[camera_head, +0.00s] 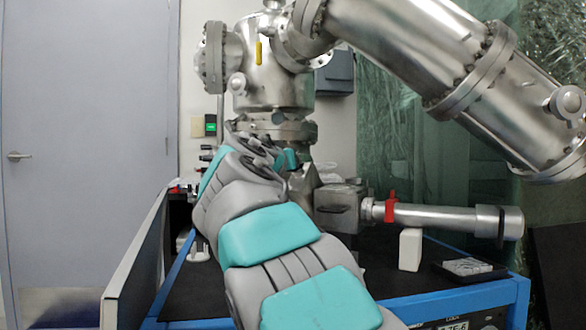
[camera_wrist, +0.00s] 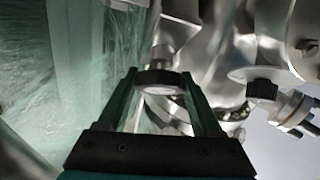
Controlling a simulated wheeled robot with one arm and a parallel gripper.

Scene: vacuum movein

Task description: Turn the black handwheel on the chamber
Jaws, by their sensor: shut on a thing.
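The steel chamber (camera_head: 270,85) stands at the back middle of the head view, with flanged tubes. In the wrist view, the round black handwheel (camera_wrist: 158,78) sits on a metal stem, between the two fingers of my gripper (camera_wrist: 160,84). My gripper is shut on its rim, with one finger on each side. In the head view, my grey and teal arm reaches up to the chamber's lower part and hides the handwheel and the fingertips. How far the wheel is turned cannot be told.
A smaller black knob (camera_wrist: 262,90) is right of my gripper in the wrist view. A horizontal steel tube with a red clamp (camera_head: 390,207) and a large slanted tube (camera_head: 425,50) lie right of my arm. A blue-framed bench (camera_head: 440,298) is below.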

